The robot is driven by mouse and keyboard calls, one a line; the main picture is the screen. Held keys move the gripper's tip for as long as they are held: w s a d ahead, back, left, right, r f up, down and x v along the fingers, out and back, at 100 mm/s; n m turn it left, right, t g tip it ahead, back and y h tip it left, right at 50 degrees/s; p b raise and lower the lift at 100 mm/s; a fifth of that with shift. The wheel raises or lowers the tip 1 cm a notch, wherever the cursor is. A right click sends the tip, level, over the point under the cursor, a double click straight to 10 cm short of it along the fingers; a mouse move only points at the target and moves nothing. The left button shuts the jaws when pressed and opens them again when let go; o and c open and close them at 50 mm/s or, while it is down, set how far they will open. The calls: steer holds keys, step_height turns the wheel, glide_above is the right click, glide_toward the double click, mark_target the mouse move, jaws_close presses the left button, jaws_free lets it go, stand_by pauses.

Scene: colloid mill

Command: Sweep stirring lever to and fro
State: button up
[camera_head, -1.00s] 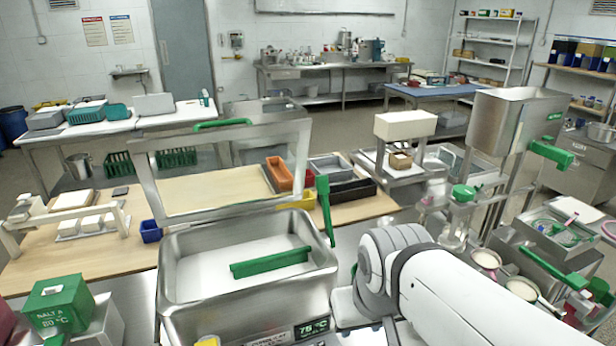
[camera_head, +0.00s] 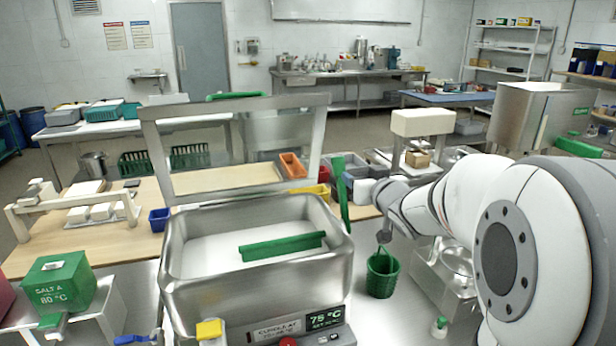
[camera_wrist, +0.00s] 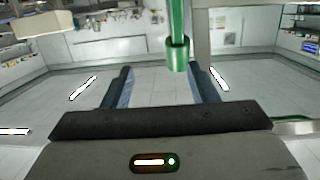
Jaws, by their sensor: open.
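The green stirring lever (camera_head: 340,190) stands nearly upright at the right rim of the steel vat (camera_head: 190,275). A green paddle bar (camera_head: 283,246) lies across the white contents of the vat. My arm reaches in from the right, and its wrist end is just right of the lever; the fingers cannot be made out there. In the wrist view, my gripper (camera_wrist: 162,88) is open, with dark fingers spread apart. A green bar with a collar (camera_wrist: 177,50), apparently the lever, shows between the finger lines. Whether it is inside the jaws or beyond them is unclear.
A steel frame (camera_head: 150,150) stands behind the vat. A green basket (camera_head: 382,275) is right of the vat, below my arm. Orange (camera_head: 292,165) and blue (camera_head: 159,219) bins sit on the wooden board. A green box (camera_head: 60,285) stands front left.

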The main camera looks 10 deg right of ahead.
mark_target(336, 164)
steer(key=w+y, duration=0.1)
steer(key=w+a+n+t+y+b, duration=0.1)
steer(key=y, duration=0.1)
steer(key=shift+a+f, duration=0.3)
steer(key=shift+f, duration=0.05)
steer(key=shift+w+a+r+n, duration=0.1)
steer(key=shift+w+a+n, duration=0.05)
steer(key=shift+w+n, duration=0.15)
steer(key=shift+p+x, duration=0.65)
steer(key=shift+x, duration=2.95)
steer(key=shift+a, duration=0.1)
